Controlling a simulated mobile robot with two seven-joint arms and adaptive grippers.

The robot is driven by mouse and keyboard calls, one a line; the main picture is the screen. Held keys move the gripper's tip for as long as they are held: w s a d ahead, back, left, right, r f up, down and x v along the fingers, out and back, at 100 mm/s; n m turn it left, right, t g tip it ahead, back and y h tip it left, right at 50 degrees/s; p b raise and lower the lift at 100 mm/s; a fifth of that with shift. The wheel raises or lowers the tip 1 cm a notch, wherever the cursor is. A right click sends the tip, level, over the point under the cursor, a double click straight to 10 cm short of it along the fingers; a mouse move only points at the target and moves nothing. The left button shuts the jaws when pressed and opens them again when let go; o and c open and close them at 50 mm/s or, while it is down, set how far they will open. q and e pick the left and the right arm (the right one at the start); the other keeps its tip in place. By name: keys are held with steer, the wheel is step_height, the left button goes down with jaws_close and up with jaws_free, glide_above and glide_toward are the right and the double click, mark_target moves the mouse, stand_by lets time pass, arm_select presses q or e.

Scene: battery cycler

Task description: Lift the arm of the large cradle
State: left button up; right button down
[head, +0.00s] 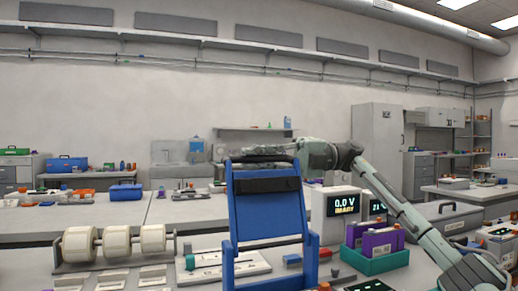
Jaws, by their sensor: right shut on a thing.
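The large cradle is a blue frame (312,262) in the middle foreground of the head view. Its blue arm (233,215) stands upright, with two side rails and a dark padded crossbar (266,185) near the top. My right gripper (243,155) reaches in from the right and lies across the top edge of the blue arm, shut on it. The exact contact of the fingers is hard to make out. The cradle's lower part runs out of the bottom of the picture. My left gripper is not in view.
A display box (340,203) reading 0.0 V stands right of the cradle, behind a green tray (376,262) with purple packs. A rack with white rolls (115,242) stands on the left, and a white fixture (205,270) lies between it and the cradle. Benches fill the back.

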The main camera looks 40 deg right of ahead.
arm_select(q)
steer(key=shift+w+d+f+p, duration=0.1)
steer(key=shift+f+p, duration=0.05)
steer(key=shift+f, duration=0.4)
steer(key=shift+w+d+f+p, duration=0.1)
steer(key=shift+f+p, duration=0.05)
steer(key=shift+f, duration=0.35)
arm_select(e)
steer(key=shift+w+d+f, duration=0.2)
steer(key=shift+w+f, duration=0.7)
steer(key=c, duration=1.5)
jaws_free()
steer(key=shift+c, duration=0.2)
steer(key=shift+d+r, duration=0.1)
steer(key=shift+d, duration=0.05)
steer(key=v, duration=1.2)
